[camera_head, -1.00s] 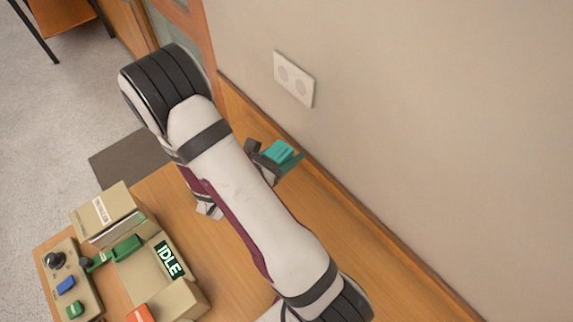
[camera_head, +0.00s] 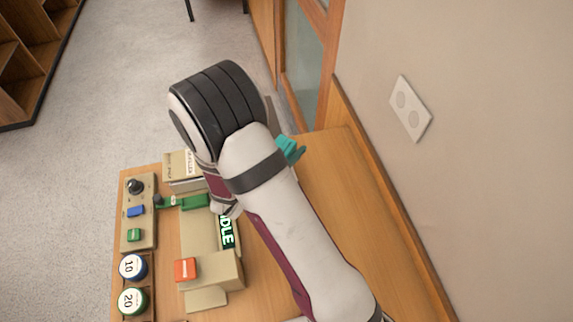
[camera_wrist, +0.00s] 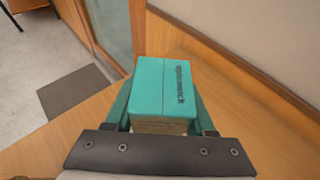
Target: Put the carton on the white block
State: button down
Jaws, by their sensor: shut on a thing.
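The carton is a teal box (camera_wrist: 165,84) with dark lettering on its top, in the middle of the wrist view. My gripper (camera_wrist: 163,101) is shut on it, with one finger on each side. In the head view the carton (camera_head: 288,148) shows only in part beside my arm, near the table's far end. My arm hides most of the gripper there. I cannot make out the white block in either current view; my arm covers part of the table.
A beige machine (camera_head: 213,268) with an IDLE display and an orange button stands on the wooden table (camera_head: 335,190). A control panel (camera_head: 138,212) and two numbered round pieces (camera_head: 132,283) lie along the left edge. The wall bounds the right side. The table's right part looks clear.

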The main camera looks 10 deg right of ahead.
notch_tip(320, 180, down, 4)
jog(key=shift+f, duration=0.2)
jog(key=shift+c, duration=1.2)
grip_release()
jog(key=shift+f, duration=0.15)
